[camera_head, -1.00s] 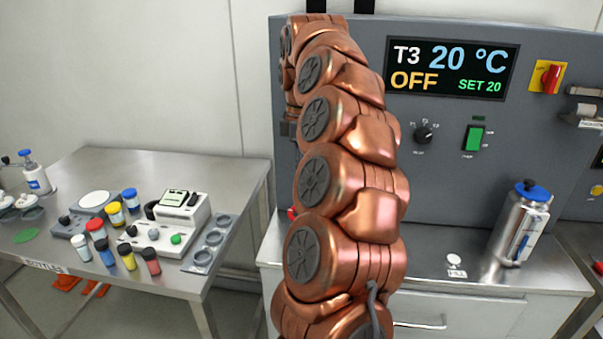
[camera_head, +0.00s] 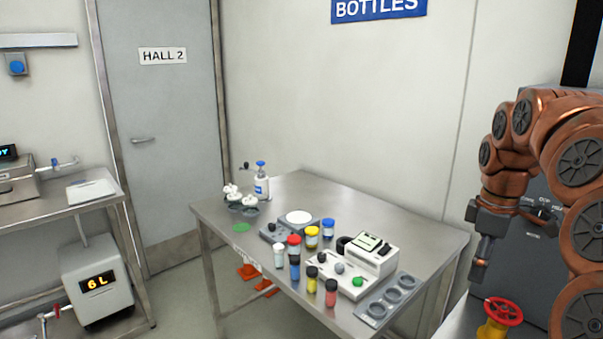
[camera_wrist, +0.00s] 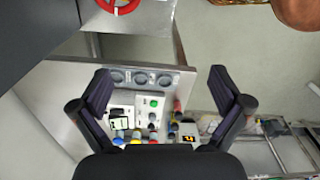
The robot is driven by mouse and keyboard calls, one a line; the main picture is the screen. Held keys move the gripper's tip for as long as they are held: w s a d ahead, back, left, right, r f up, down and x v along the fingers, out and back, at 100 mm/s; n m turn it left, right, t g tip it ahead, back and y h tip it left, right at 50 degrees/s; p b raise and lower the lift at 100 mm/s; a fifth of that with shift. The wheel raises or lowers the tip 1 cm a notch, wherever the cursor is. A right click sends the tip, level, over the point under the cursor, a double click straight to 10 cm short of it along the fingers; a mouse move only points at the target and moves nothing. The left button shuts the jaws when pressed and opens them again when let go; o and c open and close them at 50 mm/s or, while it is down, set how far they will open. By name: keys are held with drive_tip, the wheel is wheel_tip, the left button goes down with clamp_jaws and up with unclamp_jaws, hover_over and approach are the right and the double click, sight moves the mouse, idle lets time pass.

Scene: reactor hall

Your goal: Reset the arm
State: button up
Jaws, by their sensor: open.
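My copper-coloured arm stands at the right of the head view, bent at several joints. My gripper (camera_head: 481,248) hangs from it, pointing down, between the bottles table and the grey panel. In the wrist view my gripper (camera_wrist: 164,98) shows two dark fingers spread wide apart with nothing between them. The table and its bottles show beyond the fingers, apart from them.
The steel table (camera_head: 320,190) bears several capped bottles, a white device (camera_head: 365,260) and a grey tray with round holes (camera_head: 388,298). A red handwheel (camera_head: 503,311) on a yellow valve stands below my gripper. A grey door (camera_head: 160,110) is at the back left.

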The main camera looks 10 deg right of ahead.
drive_tip(key=s+a+f+m+g, duration=0.15)
drive_tip(key=s+a+f, duration=0.25)
drive_tip(key=s+a, duration=0.45)
drive_tip(key=s+a+f+m+t, duration=0.1)
drive_tip(key=s+a+f+m, duration=0.4)
drive_tip(key=a, duration=0.7)
drive_tip(key=s+a+f+m, duration=0.1)
drive_tip(key=s+f, duration=0.1)
drive_tip(key=s, duration=0.3)
drive_tip(key=s+a+f+m+g, duration=0.1)
drive_tip(key=s+f, duration=0.2)
drive_tip(key=s, duration=0.3)
drive_tip(key=shift+a+f, duration=0.25)
drive_tip(key=shift+f, duration=0.1)
drive_tip(key=shift+c, duration=0.2)
